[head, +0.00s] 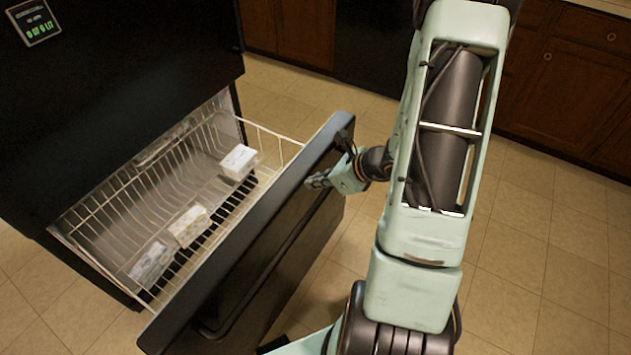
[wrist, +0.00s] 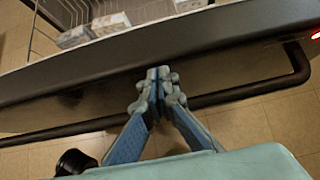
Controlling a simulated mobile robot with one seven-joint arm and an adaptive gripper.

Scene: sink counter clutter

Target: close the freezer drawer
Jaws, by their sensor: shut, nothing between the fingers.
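The freezer drawer (head: 255,240) is pulled out from the black fridge (head: 110,95) in the head view. Its white wire basket (head: 120,200) shows behind the dark front panel. My gripper (head: 318,181) is at the drawer front's top edge, near its right end. In the wrist view my gripper (wrist: 160,78) is shut and empty, its fingertips at the drawer front panel (wrist: 110,72). I cannot tell whether they touch it. The drawer's dark handle bar (wrist: 235,92) runs across below the panel, passing behind the fingers.
Several small boxes lie in the basket, including a white box (head: 239,162), a middle box (head: 189,226) and a grey box (head: 151,264). Wooden cabinets (head: 560,95) stand at the back right. The tiled floor (head: 530,235) is clear to the right.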

